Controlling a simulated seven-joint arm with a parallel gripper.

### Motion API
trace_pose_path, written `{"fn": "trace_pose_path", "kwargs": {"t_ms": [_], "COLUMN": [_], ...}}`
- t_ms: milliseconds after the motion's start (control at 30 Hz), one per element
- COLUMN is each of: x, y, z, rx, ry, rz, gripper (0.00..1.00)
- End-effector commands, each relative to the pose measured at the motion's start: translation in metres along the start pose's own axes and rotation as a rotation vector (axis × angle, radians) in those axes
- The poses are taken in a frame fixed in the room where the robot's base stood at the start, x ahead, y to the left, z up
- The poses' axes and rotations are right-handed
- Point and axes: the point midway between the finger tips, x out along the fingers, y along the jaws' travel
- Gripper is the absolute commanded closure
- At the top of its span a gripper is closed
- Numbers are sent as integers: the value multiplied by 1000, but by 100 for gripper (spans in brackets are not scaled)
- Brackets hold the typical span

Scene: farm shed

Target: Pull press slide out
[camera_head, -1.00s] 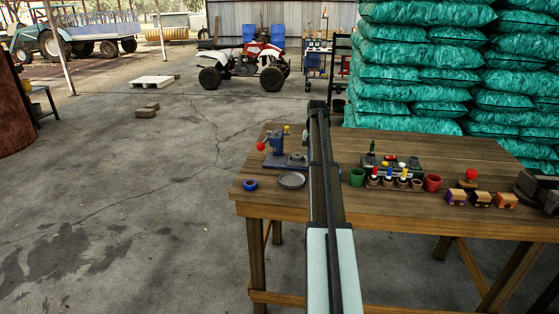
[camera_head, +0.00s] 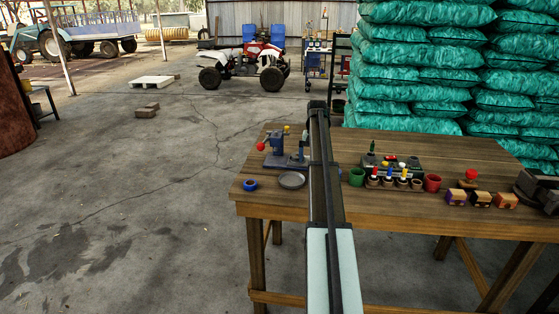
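The press (camera_head: 276,145) stands at the back left of the wooden table (camera_head: 400,216), with a blue upright body and a red ball knob on its left. Its low base runs right towards my arm, which crosses the view just right of it. A small grey-blue upright piece shows above the right end of the base, against my arm; I cannot tell whether it belongs to the press or to my gripper. The slide cannot be made out clearly. My gripper's fingers are not visible; my own arm covers that area.
Right of my arm are a green cup (camera_head: 356,176), a rack of small pots, a red cup (camera_head: 432,182) and several small blocks. Green sacks (camera_head: 410,70) are stacked behind the table.

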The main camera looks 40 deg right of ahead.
Motion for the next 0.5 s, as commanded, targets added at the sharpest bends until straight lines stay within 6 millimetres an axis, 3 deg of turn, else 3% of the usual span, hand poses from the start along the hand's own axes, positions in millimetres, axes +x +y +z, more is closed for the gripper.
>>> {"fn": "trace_pose_path", "kwargs": {"t_ms": [500], "x": [-10], "y": [0], "z": [-1], "rx": [0], "ry": [1], "rz": [0], "gripper": [0]}}
